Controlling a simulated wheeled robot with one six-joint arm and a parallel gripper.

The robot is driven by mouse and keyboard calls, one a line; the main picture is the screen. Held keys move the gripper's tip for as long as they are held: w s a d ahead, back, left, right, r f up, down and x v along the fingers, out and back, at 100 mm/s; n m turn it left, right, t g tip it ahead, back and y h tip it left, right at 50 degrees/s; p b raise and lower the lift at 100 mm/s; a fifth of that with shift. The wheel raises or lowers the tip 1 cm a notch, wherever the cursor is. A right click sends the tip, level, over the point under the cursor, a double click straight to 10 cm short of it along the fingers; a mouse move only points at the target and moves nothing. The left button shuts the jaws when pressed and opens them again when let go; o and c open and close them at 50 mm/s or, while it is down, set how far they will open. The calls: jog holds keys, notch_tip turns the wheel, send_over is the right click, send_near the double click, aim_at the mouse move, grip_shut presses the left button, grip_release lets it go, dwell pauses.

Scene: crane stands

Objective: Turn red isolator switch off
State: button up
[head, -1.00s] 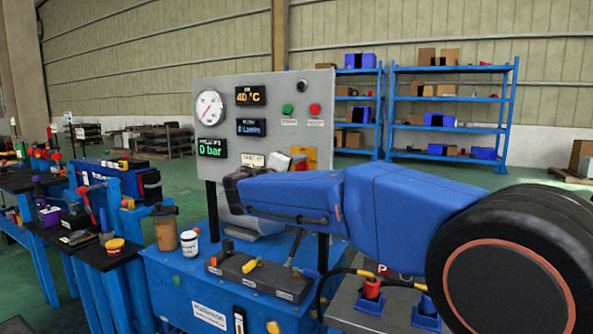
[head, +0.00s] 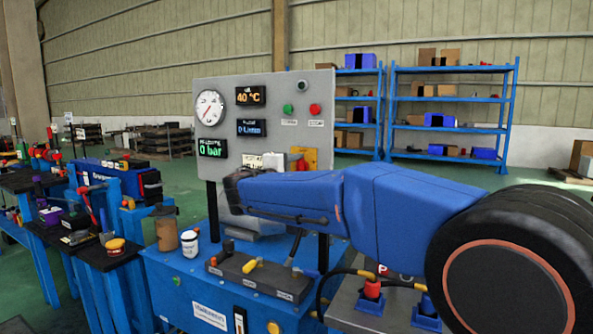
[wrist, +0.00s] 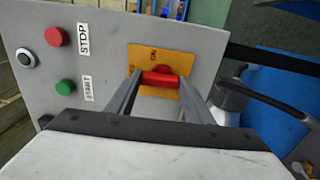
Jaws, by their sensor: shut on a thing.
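The red isolator switch handle (wrist: 160,78) sits on a yellow plate (wrist: 176,57) marked ON, on the grey panel. In the wrist view the handle lies crosswise between my two fingers, with the ON mark above it. My gripper (wrist: 159,80) is shut on the handle, one finger at each end. In the head view the yellow plate (head: 311,154) shows behind my gripper (head: 297,162), at the panel's lower right. My blue arm reaches in from the right and hides part of the panel there.
A green START button (wrist: 65,87) and a red STOP button (wrist: 57,37) are on the same panel (head: 222,90), with a gauge (head: 209,107) and lit displays. A blue bench (head: 180,285) with a lever block (head: 262,276) and jars stands below.

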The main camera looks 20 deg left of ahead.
jog(key=o, duration=1)
jog(key=shift+o, duration=0.2)
jog(key=s+a, duration=0.1)
jog(key=s, duration=1.6)
jog(key=shift+s+a, duration=0.2)
jog(key=shift+s, duration=0.05)
